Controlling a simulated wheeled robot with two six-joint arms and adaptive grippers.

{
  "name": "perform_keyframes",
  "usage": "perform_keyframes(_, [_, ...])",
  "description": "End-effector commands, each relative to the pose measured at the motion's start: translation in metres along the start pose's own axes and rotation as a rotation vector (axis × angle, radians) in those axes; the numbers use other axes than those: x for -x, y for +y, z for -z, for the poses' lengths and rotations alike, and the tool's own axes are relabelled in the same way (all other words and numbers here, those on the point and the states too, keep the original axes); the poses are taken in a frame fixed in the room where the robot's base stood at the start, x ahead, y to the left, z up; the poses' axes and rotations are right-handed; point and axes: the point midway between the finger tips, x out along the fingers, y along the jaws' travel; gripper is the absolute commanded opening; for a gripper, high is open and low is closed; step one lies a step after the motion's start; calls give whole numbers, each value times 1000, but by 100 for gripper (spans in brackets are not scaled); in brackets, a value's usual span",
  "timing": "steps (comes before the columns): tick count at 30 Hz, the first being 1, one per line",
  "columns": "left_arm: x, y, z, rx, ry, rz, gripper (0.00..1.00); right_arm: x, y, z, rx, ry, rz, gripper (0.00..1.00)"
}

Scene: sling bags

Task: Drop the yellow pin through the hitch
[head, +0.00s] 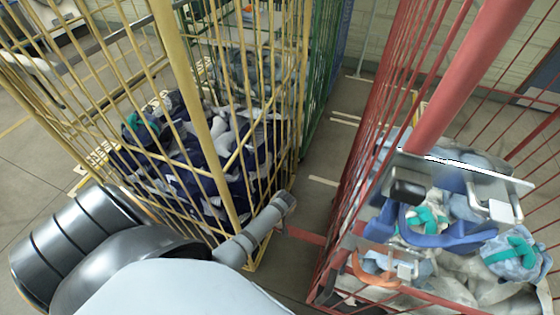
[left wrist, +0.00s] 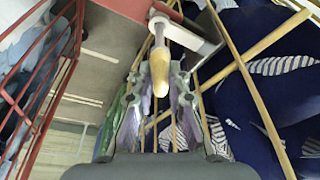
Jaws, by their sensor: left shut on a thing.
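The yellow pin (left wrist: 161,72) is between the fingers of my left gripper (left wrist: 160,88) in the left wrist view, and the gripper is shut on it. A thin grey shaft runs from the yellow part to a pale round end at the hitch (left wrist: 188,42), beside a red bar. I cannot tell whether the shaft is inside the hole or only over it. In the head view my grey left arm end reaches the gap between the carts; its fingers and the pin are hidden. A red hitch bar (head: 305,236) shows low in that gap. My right gripper is not in view.
A yellow cage cart (head: 205,125) with dark blue and white bags stands left. A red cage cart (head: 350,190) with pale and blue bags stands right. A green cage (head: 322,75) is behind. A strip of grey floor (head: 318,165) is free between the carts.

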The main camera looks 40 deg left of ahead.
Motion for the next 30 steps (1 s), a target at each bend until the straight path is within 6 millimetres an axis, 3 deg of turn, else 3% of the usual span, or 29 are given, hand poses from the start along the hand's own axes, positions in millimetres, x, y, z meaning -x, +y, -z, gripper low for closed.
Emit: perform_keyframes(30, [-25,0,-8,0,0,-1,0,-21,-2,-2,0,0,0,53])
